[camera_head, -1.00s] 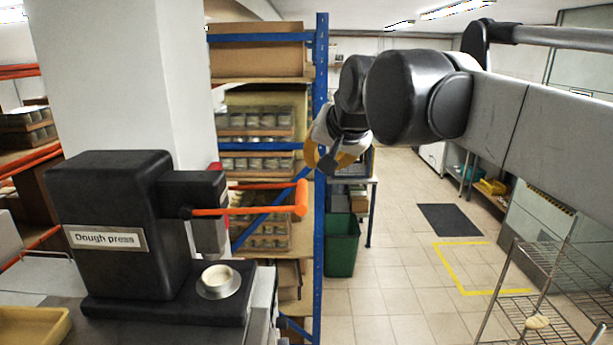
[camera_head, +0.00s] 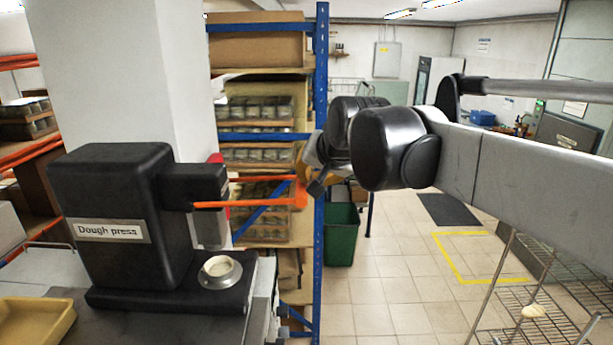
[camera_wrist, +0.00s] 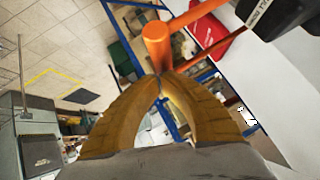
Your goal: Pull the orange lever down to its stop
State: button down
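The black dough press (camera_head: 115,215) stands at the left in the head view. Its orange lever (camera_head: 245,204) sticks out to the right, roughly level, with a crossbar grip at its end. My gripper (camera_head: 303,182) is at that outer end, partly hidden behind my dark wrist. In the wrist view the two yellow-brown fingers of my gripper (camera_wrist: 162,77) meet at their tips. The orange lever's grip (camera_wrist: 156,42) lies just beyond the tips, not between the fingers. Whether the tips touch it I cannot tell.
A small round cup (camera_head: 220,271) sits on the press base. A yellow tray (camera_head: 35,318) is at the front left. A blue-posted shelf (camera_head: 321,150) with jars stands behind the lever. A green bin (camera_head: 341,234) and a wire rack (camera_head: 520,300) stand to the right.

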notch_tip(320, 180, down, 14)
jog(key=a+f+m+y+b, duration=0.1)
jog(key=m+y+b, duration=0.25)
jog(key=b, duration=0.95)
jog(key=a+f+m+t+y+b, duration=0.1)
jog(key=a+f+y+b, duration=0.3)
jog(key=a+f+b, duration=0.4)
jog(key=shift+w+a+f+m+t+b, duration=0.2)
jog(key=shift+a+f+m+t+b, duration=0.2)
jog(key=shift+f+t+b, duration=0.45)
jog(key=shift+d, duration=0.15)
